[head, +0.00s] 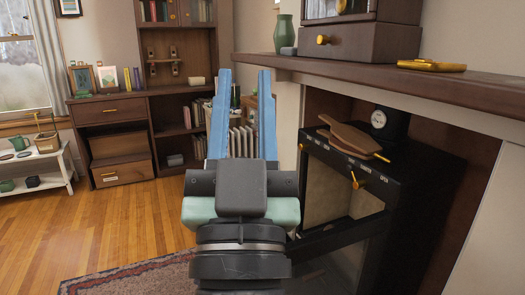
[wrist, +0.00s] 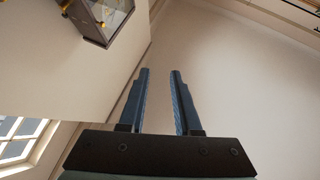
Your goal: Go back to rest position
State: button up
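My gripper (head: 243,112) is raised in the middle of the head view, its two blue fingers pointing up and away. In the wrist view my gripper (wrist: 160,75) has its fingers apart with nothing between them. It is open and empty. It stands in free air left of the mantel shelf and the black stove, touching nothing that I can see. The wrist view looks up at pale wall and ceiling.
A black stove (head: 420,180) with its front door open stands at right, close to my arm. A wooden paddle-shaped board (head: 352,138) and a black clock (head: 388,122) are on top. The mantel shelf (head: 440,88) juts out above. Wooden floor (head: 130,225) at left is clear.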

jog(key=s+d+r+t, duration=0.1)
jog(key=s+d+r, duration=0.1)
jog(key=s+r, duration=0.45)
notch_tip(320, 180, up, 36)
jog(key=p, duration=3.4)
jog(key=shift+a+f+p, duration=0.15)
jog(key=shift+a+p, duration=0.05)
jog(key=shift+p, duration=0.1)
jog(key=shift+w, duration=0.1)
